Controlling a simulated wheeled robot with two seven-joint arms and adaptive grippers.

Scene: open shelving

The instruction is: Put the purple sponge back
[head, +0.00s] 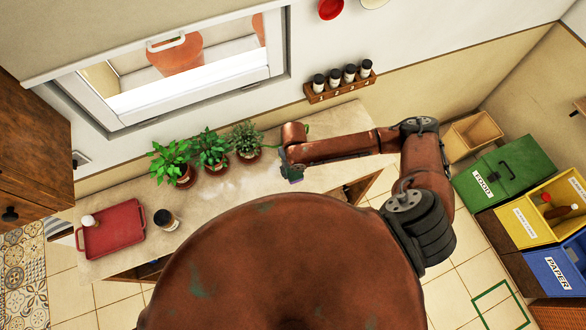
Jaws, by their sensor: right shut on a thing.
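My right gripper (289,170) is at the end of my arm, over the counter to the right of the potted plants. It is shut on the purple sponge (293,180), of which only a small purple edge shows under the gripper. The gripper hides the rest of it, and I cannot tell whether it touches the counter. My left gripper is not in view.
Several potted herbs (212,150) stand close to the left of the gripper. A red tray (112,229) and a dark-bodied jar (166,220) are at the counter's left. A spice rack (339,87) is on the wall; bins (508,170) stand at right.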

